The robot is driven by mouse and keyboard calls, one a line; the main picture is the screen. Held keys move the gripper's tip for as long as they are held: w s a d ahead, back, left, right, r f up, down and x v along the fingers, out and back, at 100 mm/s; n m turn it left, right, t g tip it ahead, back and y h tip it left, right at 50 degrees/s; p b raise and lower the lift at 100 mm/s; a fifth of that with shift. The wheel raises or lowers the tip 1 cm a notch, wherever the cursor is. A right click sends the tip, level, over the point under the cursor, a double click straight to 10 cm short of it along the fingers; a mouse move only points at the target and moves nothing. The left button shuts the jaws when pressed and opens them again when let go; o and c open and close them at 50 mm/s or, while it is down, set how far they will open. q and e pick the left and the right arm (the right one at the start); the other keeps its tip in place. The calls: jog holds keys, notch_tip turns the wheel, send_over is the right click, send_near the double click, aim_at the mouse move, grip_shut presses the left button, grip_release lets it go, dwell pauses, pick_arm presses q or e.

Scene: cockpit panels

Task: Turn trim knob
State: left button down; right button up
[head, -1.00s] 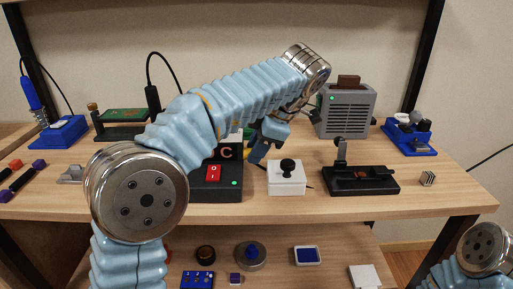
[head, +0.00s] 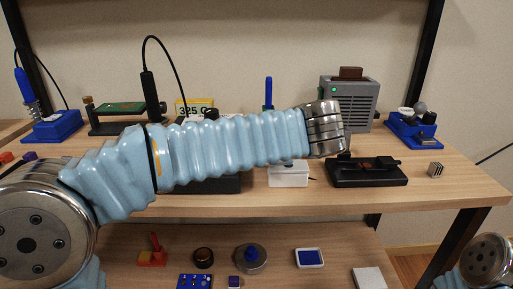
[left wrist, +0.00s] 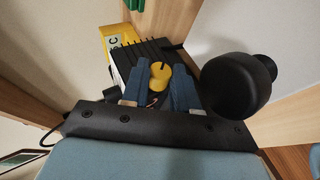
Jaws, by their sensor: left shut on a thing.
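A yellow round trim knob (left wrist: 160,74) with a dark pointer line shows in the left wrist view, in front of a black ribbed housing (left wrist: 145,55). My left gripper (left wrist: 159,68) has its two blue fingers on either side of the knob and is shut on it. In the head view my left arm stretches across the bench and hides the gripper and the knob. My right gripper is out of view; only part of that arm shows at the bottom right.
A yellow display (head: 194,107) reads 325 C. A white box (head: 288,177), a black fixture (head: 367,175) and a grey toaster-like unit (head: 350,100) stand near the arm.

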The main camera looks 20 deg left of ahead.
pick_arm(q)
jog(key=shift+f+t, duration=0.15)
jog(key=shift+t, duration=0.15)
dwell(0.4)
jog(key=c, duration=0.9)
grip_release()
jog(key=shift+o, duration=0.2)
jog(key=v, duration=1.4)
jog(key=shift+f, duration=0.2)
jog(key=shift+d, duration=0.15)
